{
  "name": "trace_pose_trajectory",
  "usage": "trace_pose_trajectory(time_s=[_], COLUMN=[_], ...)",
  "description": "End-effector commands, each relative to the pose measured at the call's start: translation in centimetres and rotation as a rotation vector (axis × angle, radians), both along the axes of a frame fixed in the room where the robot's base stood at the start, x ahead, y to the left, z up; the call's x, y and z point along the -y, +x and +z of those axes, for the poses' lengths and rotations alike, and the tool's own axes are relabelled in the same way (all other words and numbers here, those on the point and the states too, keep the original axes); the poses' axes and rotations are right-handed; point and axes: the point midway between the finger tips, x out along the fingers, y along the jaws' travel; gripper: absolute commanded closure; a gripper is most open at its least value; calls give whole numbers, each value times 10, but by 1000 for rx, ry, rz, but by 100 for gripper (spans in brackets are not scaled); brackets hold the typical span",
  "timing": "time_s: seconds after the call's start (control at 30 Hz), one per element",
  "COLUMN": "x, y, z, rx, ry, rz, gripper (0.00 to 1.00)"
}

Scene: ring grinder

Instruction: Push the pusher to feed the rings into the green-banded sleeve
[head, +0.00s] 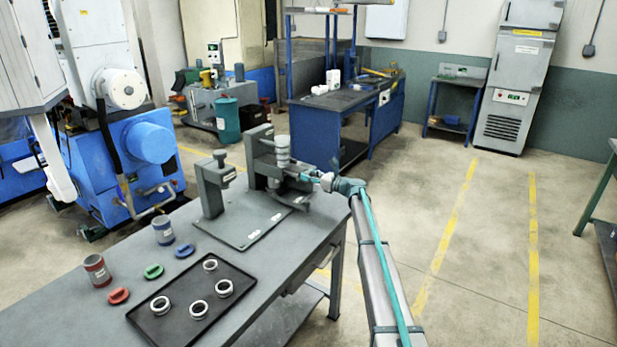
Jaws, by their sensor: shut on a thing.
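My gripper (300,177) reaches in from the right to the grey grinder fixture (259,155) at the far end of the bench. It is shut on a small part low at the front of the fixture. This looks like the pusher, but the fingers mostly hide it. A pale grey cylinder (282,150) stands upright in the fixture just above and behind the fingers. It may be the green-banded sleeve, but no green band can be made out. Several metal rings (198,309) lie apart on a black tray (170,332) at the near end.
Red-banded (97,271) and blue-banded (162,231) sleeves stand on the bench left of the tray. Red (118,296), green (153,271) and blue (185,251) oval pieces lie beside them. A grey post stand (212,189) rises left of the fixture. The floor right of the bench is clear.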

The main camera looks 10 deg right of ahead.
Motion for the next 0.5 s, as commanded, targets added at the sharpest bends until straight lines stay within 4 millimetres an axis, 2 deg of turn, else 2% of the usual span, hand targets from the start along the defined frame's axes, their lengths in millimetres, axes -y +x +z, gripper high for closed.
trace_pose_trajectory(time_s=[0.5], x=[-20], y=[18], z=[1], rx=[1], ry=[2], rz=[-1], gripper=[93])
